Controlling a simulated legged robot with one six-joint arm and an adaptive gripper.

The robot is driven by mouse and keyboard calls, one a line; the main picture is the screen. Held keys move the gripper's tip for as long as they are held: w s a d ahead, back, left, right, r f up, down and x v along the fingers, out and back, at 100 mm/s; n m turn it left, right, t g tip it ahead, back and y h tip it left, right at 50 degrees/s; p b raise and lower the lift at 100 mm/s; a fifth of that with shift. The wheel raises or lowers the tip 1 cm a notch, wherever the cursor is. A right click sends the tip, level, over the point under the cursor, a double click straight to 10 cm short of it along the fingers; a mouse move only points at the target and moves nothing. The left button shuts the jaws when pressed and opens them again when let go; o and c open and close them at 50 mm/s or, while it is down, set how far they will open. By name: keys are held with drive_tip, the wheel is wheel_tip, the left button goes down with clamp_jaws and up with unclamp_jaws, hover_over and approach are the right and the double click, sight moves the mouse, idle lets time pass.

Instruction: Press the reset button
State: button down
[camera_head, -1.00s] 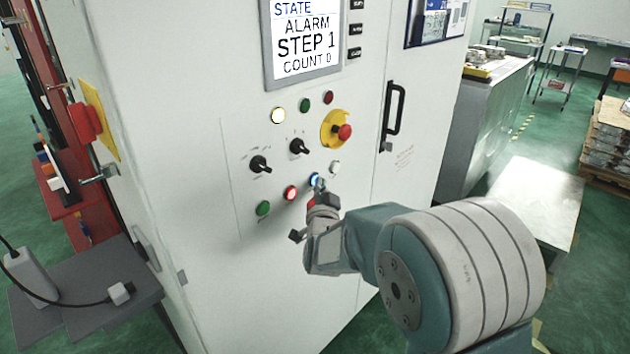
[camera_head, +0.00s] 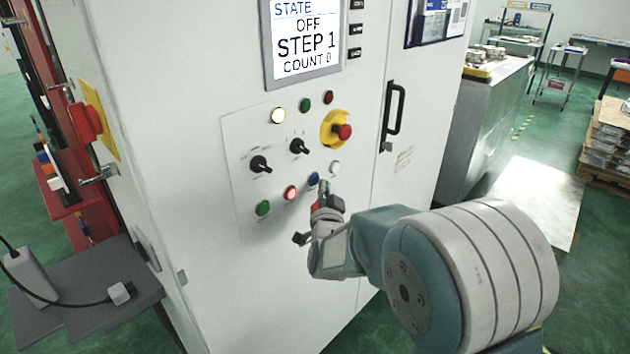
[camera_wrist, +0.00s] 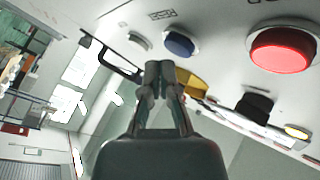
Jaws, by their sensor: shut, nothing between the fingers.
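The control panel (camera_head: 245,150) is on the front of a white cabinet. A blue button (camera_head: 313,179) is in its lower row, unlit, between a lit red button (camera_head: 290,193) and a white button (camera_head: 335,167). Labels are too small to read, so I cannot tell from them which button is reset. My gripper (camera_head: 323,187) is shut and empty, just in front of the panel near the blue button. In the wrist view the blue button (camera_wrist: 180,43) is just beyond the shut fingertips (camera_wrist: 160,70), with a visible gap. The display (camera_head: 305,40) reads STATE OFF, STEP 1, COUNT 0.
A green button (camera_head: 263,208), two black selector knobs (camera_head: 299,147) and a red emergency stop (camera_head: 344,131) on yellow are close by. A black door handle (camera_head: 394,108) sticks out at the right. A grey side table (camera_head: 85,290) stands at the lower left.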

drive_tip(key=shift+s+d, duration=0.15)
drive_tip(key=shift+d, duration=0.05)
drive_tip(key=shift+s+d, duration=0.75)
drive_tip(key=shift+d, duration=0.2)
drive_tip(key=shift+s+d, duration=0.7)
drive_tip(key=shift+d, duration=0.2)
drive_tip(key=s+d+n+g, duration=0.2)
drive_tip(key=s+d+g, duration=0.2)
drive_tip(key=s, duration=0.6)
drive_tip(key=s+d+n+g+h, duration=0.1)
drive_tip(key=s+d+g, duration=0.4)
drive_tip(key=s, duration=0.6)
drive_tip(key=s+d+n+g+h, duration=0.1)
drive_tip(key=s+d+n+g, duration=0.2)
drive_tip(key=s+d, duration=0.3)
drive_tip(key=s+g, duration=0.1)
drive_tip(key=s, duration=0.4)
drive_tip(key=shift+s+d+r+g, duration=0.15)
drive_tip(key=shift+s+d+g, duration=0.15)
drive_tip(key=shift+g, duration=0.1)
drive_tip(key=shift+w, duration=0.1)
